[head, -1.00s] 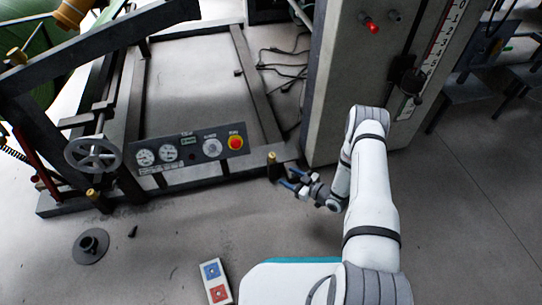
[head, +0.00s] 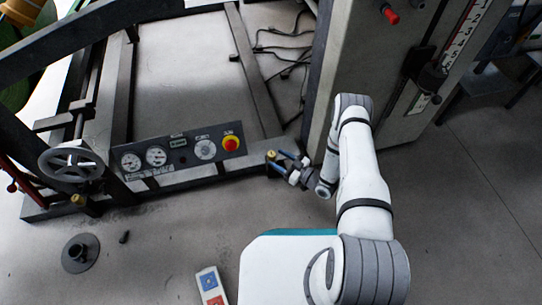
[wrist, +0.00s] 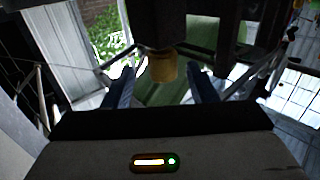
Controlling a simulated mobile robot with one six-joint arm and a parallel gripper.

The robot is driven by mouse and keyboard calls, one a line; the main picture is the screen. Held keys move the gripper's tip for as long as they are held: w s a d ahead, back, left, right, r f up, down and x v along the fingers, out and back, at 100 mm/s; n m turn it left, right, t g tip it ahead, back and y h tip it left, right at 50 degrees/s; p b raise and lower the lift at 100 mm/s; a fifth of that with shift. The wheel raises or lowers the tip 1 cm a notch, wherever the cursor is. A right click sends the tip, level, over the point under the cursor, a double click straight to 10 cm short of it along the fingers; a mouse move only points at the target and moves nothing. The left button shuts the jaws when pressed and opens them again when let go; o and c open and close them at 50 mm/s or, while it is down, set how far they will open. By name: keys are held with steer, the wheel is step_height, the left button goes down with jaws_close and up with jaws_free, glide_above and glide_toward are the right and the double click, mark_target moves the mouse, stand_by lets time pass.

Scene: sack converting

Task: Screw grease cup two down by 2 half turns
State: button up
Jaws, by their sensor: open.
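A brass-topped grease cup (head: 271,156) sits on a dark post at the right front corner of the machine frame. In the wrist view the brass cup (wrist: 162,68) shows between and just beyond my two blue fingers. My gripper (head: 279,159) is open, with its fingertips at the cup; I cannot tell whether either finger touches it. The open gripper also shows in the wrist view (wrist: 161,84). A second brass-topped cup (head: 78,200) stands at the left front corner, away from my gripper. No number shows on either cup.
A gauge panel (head: 180,152) with a red-and-yellow button lies left of the gripper. A handwheel (head: 71,163) is further left. A tall grey cabinet (head: 338,60) stands close behind my arm.

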mark_target(272, 156)
steer(key=shift+b+x, duration=0.4)
steer(key=shift+x, duration=1.4)
steer(key=shift+s, duration=0.15)
steer(key=c, duration=1)
steer(key=shift+t, duration=0.3)
